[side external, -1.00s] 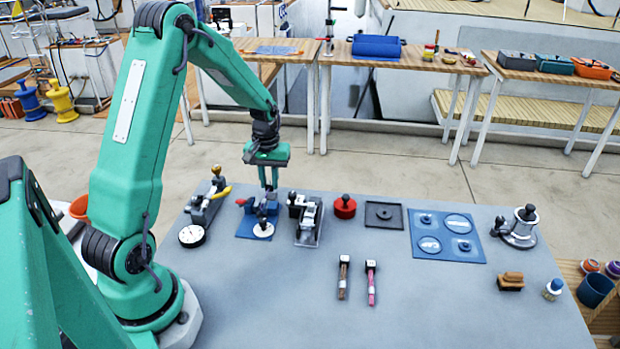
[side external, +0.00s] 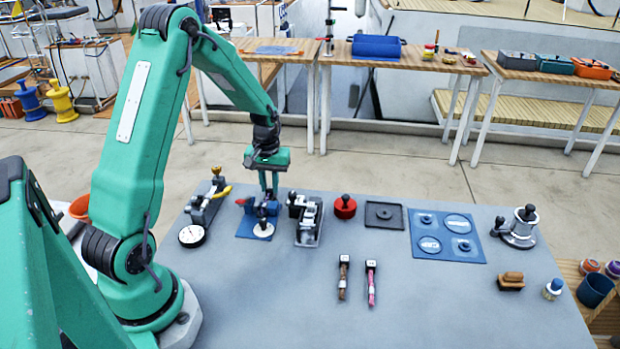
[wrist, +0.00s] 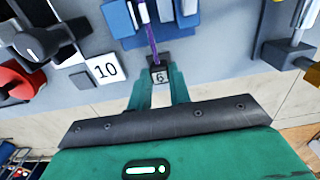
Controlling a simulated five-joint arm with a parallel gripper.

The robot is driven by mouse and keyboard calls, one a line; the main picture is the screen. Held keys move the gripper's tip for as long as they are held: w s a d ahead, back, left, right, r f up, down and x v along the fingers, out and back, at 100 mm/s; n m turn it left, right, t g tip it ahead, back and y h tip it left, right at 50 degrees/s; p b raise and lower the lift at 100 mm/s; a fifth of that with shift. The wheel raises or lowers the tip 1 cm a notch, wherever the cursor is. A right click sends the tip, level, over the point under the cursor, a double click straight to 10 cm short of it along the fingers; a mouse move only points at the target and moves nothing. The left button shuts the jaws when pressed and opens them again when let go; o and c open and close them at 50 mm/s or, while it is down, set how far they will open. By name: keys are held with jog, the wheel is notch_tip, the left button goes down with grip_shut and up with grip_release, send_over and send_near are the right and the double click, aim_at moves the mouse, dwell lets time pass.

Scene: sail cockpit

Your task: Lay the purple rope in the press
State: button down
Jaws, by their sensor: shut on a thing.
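My gripper (wrist: 157,84) is shut on the black end block, marked 6, of the purple rope (wrist: 151,42). From there the purple rope runs between blue parts of the press (wrist: 125,18) in the wrist view. In the side view my gripper (side external: 268,190) points down at the back of the blue press (side external: 247,226), which has a white disc at its front. The rope is too small to make out there. I cannot tell whether it rests on the press bed or hangs just above it.
A gauge device (side external: 206,211) stands left of the press, and a grey clamp (side external: 308,222) and red pot (side external: 345,207) right. A brown rope (side external: 343,278) and pink rope (side external: 371,284) lie in front. The front of the table is clear.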

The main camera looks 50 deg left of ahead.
jog(key=shift+f, duration=0.3)
jog(key=c, duration=0.8)
grip_release()
jog(key=shift+r, duration=0.1)
jog(key=shift+r, duration=3.5)
jog(key=shift+r, duration=0.1)
